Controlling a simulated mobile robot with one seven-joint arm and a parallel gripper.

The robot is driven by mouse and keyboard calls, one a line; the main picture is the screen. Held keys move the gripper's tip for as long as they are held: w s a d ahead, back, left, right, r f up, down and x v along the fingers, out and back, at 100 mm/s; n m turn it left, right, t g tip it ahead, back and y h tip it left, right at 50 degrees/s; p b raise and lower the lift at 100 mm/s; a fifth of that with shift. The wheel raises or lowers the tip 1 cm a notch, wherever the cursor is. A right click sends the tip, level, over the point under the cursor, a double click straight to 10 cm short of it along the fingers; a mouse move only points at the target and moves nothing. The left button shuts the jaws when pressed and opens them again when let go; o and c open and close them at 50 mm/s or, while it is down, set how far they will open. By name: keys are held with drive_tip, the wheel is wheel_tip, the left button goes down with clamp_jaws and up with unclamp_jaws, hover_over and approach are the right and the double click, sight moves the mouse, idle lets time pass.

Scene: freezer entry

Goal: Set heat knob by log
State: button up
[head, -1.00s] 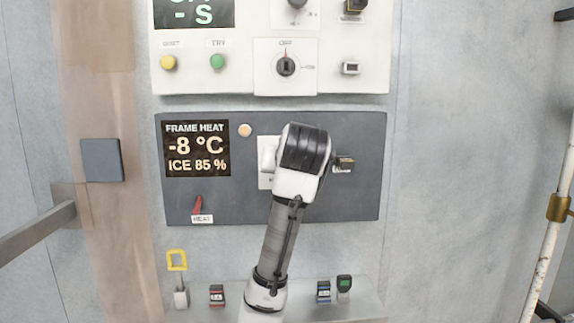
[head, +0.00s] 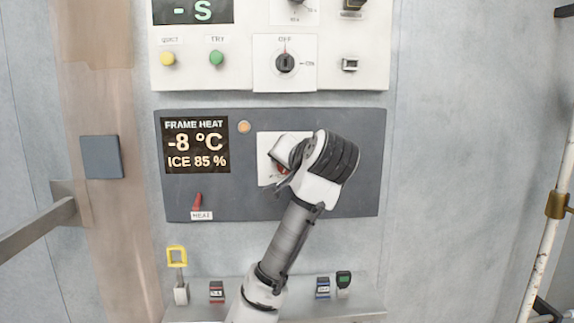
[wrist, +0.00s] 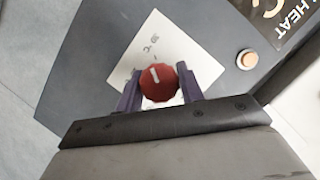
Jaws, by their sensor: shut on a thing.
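The red heat knob (wrist: 158,82), with a white pointer mark, sits on a white plate (wrist: 150,45) in the wrist view. My gripper (wrist: 160,88) is shut on it, one dark purple finger on each side. The pointer mark points up and slightly left in that picture. In the head view a bit of the red knob (head: 283,169) shows below my gripper's wrist, in front of the plate (head: 266,145). The plate's scale marks are too small or covered to read. The frame heat display (head: 195,145) reads -8 °C and ICE 85 %. No log is recognisable.
An amber button (head: 244,127) is beside the display. A white panel with a black OFF knob (head: 285,63) is above. A shelf (head: 205,313) with small items runs below.

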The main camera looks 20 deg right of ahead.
drive_tip(key=shift+f, duration=0.15)
drive_tip(key=o, duration=1)
drive_tip(key=shift+p+v, duration=1.5)
drive_tip(key=shift+v, duration=5.45)
